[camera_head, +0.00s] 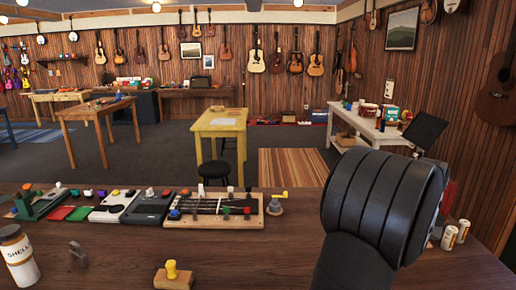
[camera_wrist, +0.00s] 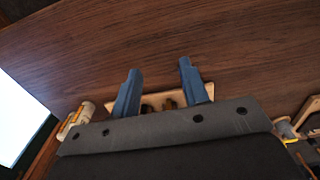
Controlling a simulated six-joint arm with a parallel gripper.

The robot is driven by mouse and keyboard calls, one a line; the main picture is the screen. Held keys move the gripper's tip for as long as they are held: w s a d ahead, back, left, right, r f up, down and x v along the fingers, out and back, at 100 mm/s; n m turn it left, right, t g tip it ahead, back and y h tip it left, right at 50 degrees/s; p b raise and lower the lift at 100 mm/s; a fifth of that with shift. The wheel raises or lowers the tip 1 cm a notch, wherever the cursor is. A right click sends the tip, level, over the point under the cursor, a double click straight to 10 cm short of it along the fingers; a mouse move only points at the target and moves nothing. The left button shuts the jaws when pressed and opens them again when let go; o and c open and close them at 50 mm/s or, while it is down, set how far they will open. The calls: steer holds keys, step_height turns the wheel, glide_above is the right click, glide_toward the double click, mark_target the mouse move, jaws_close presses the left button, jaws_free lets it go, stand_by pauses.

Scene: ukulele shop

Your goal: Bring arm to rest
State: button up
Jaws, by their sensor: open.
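My gripper (camera_wrist: 160,70) shows in the wrist view with its two blue fingers spread apart. Nothing sits between the fingertips. The fingers are over the bare dark wooden bench top (camera_wrist: 230,35). A pale wooden piece (camera_wrist: 203,90) with small dark parts lies behind the fingers, partly hidden by the gripper body. In the head view my black arm rises at the right front of the bench (camera_head: 290,258). The gripper itself cannot be made out there.
On the bench stand a wooden board with strings (camera_head: 215,222), grey boxes (camera_head: 150,208), a white jar (camera_head: 18,255), a wooden block with a yellow knob (camera_head: 173,277) and two cans (camera_head: 449,237). A dark screen (camera_head: 425,130) is behind my arm. The front middle is mostly clear.

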steer(key=w+a+r, duration=0.1)
steer(key=w+a, duration=0.3)
steer(key=a, duration=0.9)
steer(key=w+a+r, duration=0.1)
steer(key=w+a, duration=0.4)
steer(key=a, duration=0.8)
steer(key=w+a+r, duration=0.1)
steer(key=w+a, duration=0.3)
steer(key=a, duration=0.9)
steer(key=shift+w+a+r, duration=0.15)
steer(key=shift+w+r, duration=0.05)
steer(key=shift+r, duration=0.2)
steer(key=o, duration=0.6)
